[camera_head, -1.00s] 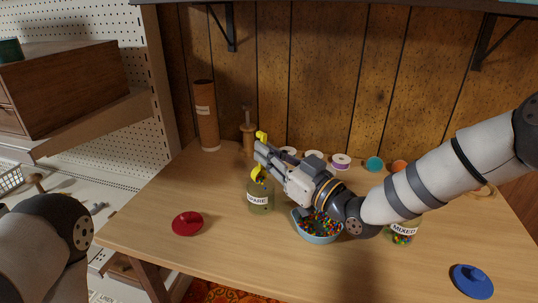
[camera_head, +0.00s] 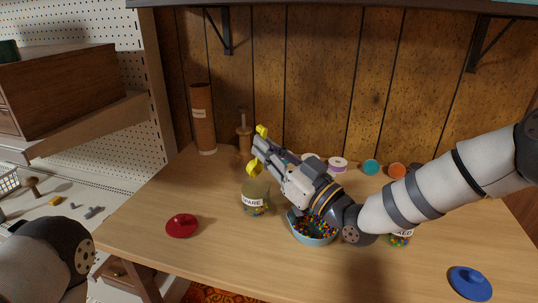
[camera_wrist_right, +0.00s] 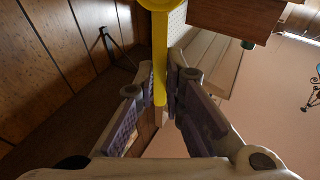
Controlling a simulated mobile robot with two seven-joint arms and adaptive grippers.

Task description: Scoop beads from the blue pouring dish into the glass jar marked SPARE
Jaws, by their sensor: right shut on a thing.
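My right gripper (camera_head: 264,151) is shut on a yellow scoop (camera_head: 253,170), above and slightly behind the glass jar marked SPARE (camera_head: 250,188). In the right wrist view the scoop's yellow handle (camera_wrist_right: 160,62) stands between the two fingers. Some coloured beads (camera_head: 258,211) show low in the SPARE jar. The blue pouring dish (camera_head: 303,237) stands right of the jar, below my right wrist, with many mixed beads in it; the wrist hides its back part. My left gripper is out of view.
A red lid (camera_head: 181,226) lies left of the jar and a blue lid (camera_head: 470,283) at the front right. A jar labelled MIXED (camera_head: 401,237) is partly behind my right arm. Thread spools (camera_head: 371,167) line the back. The table's front middle is clear.

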